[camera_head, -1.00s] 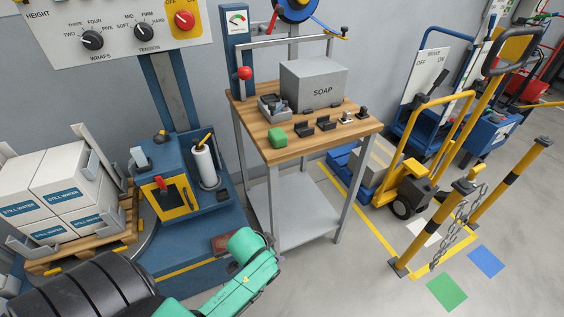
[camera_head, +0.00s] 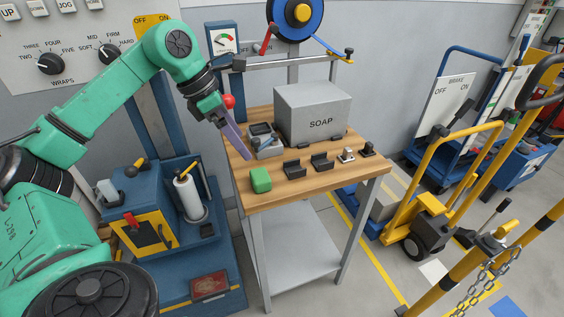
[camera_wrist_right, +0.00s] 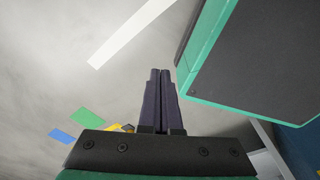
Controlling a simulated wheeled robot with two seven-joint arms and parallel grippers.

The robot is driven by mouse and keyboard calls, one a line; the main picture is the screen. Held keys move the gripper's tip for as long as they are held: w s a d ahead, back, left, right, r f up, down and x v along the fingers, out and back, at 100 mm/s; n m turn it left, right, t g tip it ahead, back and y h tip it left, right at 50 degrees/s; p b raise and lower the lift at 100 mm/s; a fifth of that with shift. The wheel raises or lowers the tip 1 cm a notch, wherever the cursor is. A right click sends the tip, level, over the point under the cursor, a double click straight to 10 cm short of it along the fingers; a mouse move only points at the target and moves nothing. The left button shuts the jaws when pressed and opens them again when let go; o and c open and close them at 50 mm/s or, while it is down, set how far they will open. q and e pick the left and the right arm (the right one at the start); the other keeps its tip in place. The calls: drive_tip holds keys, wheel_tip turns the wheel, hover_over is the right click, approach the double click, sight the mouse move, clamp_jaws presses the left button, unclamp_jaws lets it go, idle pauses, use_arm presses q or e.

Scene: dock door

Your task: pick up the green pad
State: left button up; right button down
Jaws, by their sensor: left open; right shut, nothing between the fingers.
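The green pad (camera_head: 260,180) is a small green block lying on the front left part of the wooden table top (camera_head: 300,188). My left gripper (camera_head: 245,154) reaches down from the upper left, its fingertips near the table's left edge, just behind and left of the pad. It is open and apart from the pad. Its fingers overlap in the head view, so the gap between them is hard to see. My right gripper (camera_wrist_right: 160,75) shows in the right wrist view, its fingers together with nothing between them, over grey floor.
A grey SOAP box (camera_head: 313,113) stands at the back of the table. A grey device (camera_head: 264,141) sits close to my left fingers. Several small black holders (camera_head: 322,161) line the table right of the pad. A red-knobbed lever (camera_head: 228,101) is beside my left gripper.

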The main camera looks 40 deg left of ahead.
use_arm(q)
approach(259, 174)
wheel_tip(259, 174, down, 2)
drive_tip(key=d, duration=0.1)
drive_tip(key=shift+d+f, duration=0.15)
drive_tip(key=shift+f, duration=0.8)
drive_tip(key=x, duration=0.3)
drive_tip(key=w+p+x, duration=0.1)
drive_tip(key=x, duration=0.2)
drive_tip(key=shift+r, duration=0.2)
drive_tip(key=shift+w+f, duration=0.1)
drive_tip(key=shift+f, duration=0.3)
drive_tip(key=c, duration=1.3)
use_arm(e)
drive_tip(key=shift+s+r, duration=0.25)
drive_tip(key=shift+s, duration=0.25)
drive_tip(key=shift+s+r, duration=0.25)
drive_tip(key=shift+s, duration=0.25)
use_arm(q)
drive_tip(key=shift+o, duration=0.2)
